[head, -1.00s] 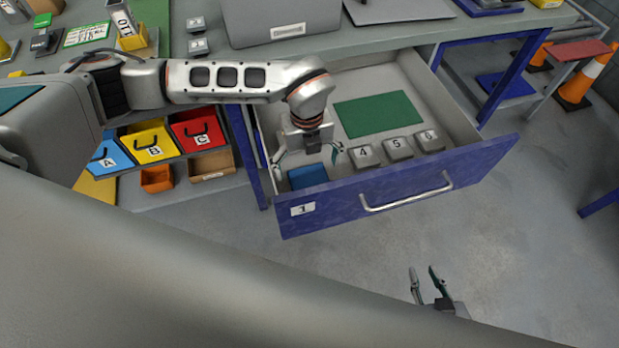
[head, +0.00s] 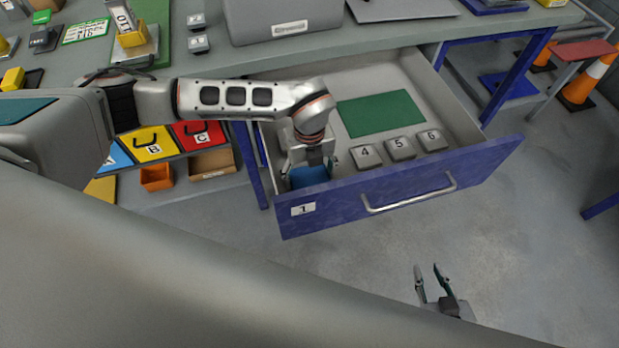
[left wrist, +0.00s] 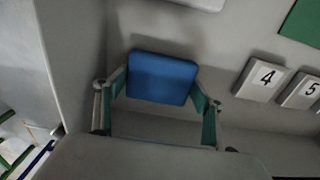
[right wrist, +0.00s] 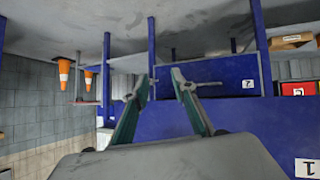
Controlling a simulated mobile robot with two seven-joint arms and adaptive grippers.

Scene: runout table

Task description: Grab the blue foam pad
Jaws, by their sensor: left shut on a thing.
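The blue foam pad (head: 310,176) lies in the front left corner of the open drawer marked 1. My left gripper (head: 308,168) is down in the drawer with its fingers shut on the pad's two sides. The left wrist view shows the blue foam pad (left wrist: 162,78) between the two fingers of the left gripper (left wrist: 160,92). I cannot tell whether the pad is clear of the drawer floor. My right gripper (head: 436,284) is open and empty, out in front of the drawer over the floor; the right wrist view shows its fingers apart (right wrist: 160,88).
The blue drawer front (head: 400,190) with its metal handle stands close to my left gripper. Grey blocks marked 4 (head: 366,156), 5 (head: 400,147) and 6 (head: 432,140) and a green mat (head: 380,114) lie in the drawer. Coloured bins, such as yellow B (head: 150,146), stand left.

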